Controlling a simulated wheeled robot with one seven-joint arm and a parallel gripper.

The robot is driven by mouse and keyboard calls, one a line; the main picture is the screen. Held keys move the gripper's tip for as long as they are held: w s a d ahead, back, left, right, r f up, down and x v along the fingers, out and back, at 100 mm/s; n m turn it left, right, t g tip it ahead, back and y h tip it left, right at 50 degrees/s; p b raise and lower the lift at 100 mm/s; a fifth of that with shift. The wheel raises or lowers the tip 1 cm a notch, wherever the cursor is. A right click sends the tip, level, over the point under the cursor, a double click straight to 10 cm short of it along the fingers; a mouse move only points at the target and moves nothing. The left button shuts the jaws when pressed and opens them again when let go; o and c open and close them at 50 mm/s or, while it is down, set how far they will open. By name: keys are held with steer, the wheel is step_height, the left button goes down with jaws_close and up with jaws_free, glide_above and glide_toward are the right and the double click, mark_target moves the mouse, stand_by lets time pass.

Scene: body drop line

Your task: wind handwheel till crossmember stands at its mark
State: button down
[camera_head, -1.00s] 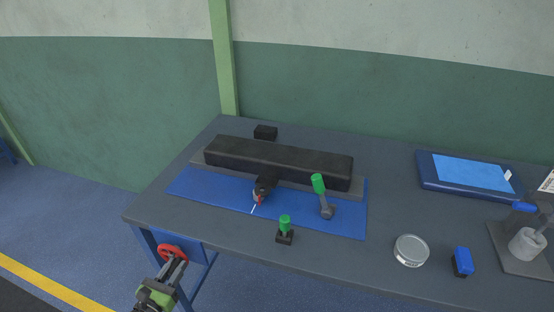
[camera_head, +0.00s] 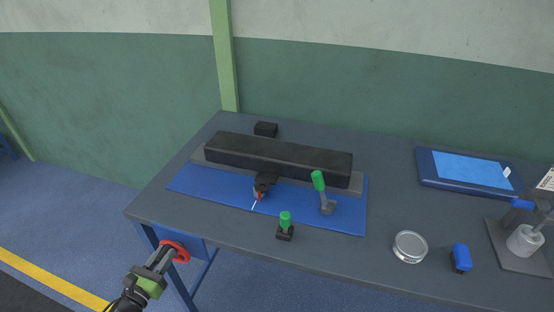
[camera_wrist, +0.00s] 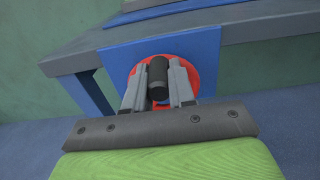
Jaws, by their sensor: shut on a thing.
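The red handwheel (camera_head: 182,252) is on the blue panel below the left end of the bench. In the wrist view the red handwheel (camera_wrist: 192,72) sits behind my fingers. My gripper (camera_head: 170,256) is shut on its black handle (camera_wrist: 157,76), with a finger on each side. The crossmember looks to be the long black bar (camera_head: 285,158) on a grey base. A dark bracket (camera_head: 265,181) sticks out from its front, with a red tip (camera_head: 260,196). A white mark line (camera_head: 253,206) on the blue mat lies just front-left of the tip.
The blue mat (camera_head: 215,188) also carries a green-handled tool (camera_head: 319,182). A green knob on a black base (camera_head: 285,222), a round tin (camera_head: 410,246) and a blue-topped block (camera_head: 461,257) stand near the front edge. A blue tablet (camera_head: 466,171) lies at the right.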

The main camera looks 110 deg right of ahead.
steer(key=shift+w+d+f, duration=0.55)
steer(key=shift+w+d, duration=0.05)
steer(key=shift+w, duration=0.2)
steer(key=shift+f+b, duration=0.1)
steer(key=shift+b, duration=0.2)
steer(key=shift+w+d+f+b, duration=0.65)
steer(key=shift+f+b, duration=0.15)
steer(key=shift+b, duration=0.15)
step_height(320, 180, down, 2)
steer(key=shift+d+f+b, duration=0.1)
steer(key=shift+f+b, duration=0.1)
steer(key=shift+b, duration=0.9)
